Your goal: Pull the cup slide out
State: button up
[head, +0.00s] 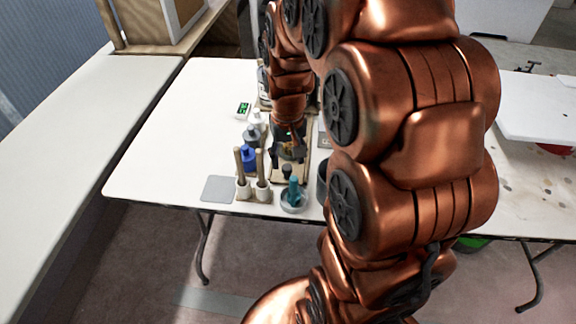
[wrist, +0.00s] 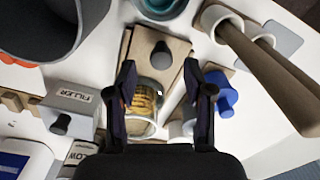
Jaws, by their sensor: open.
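The cup slide (wrist: 140,42) is a light wooden board in the wrist view, with a dark round knob (wrist: 160,56) near its far end. A round cup (wrist: 144,97) with yellowish contents sits behind the knob, nearer my wrist. In the head view the slide (head: 284,176) lies near the table's front edge, partly hidden under my gripper (head: 289,150). In the wrist view my gripper (wrist: 160,75) is open, pointing down, with one finger on each side of the cup and slide. The knob lies just ahead of the fingertips. I see no grasp.
Wooden-handled tools in white holders (head: 253,188), a blue bottle (head: 248,158) and a teal-handled item in a dish (head: 293,200) crowd the slide. A box marked FILLER (wrist: 75,95) and a dark grey bin (wrist: 50,30) stand left in the wrist view.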

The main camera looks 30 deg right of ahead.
notch_tip(320, 180, up, 7)
dwell(0.3)
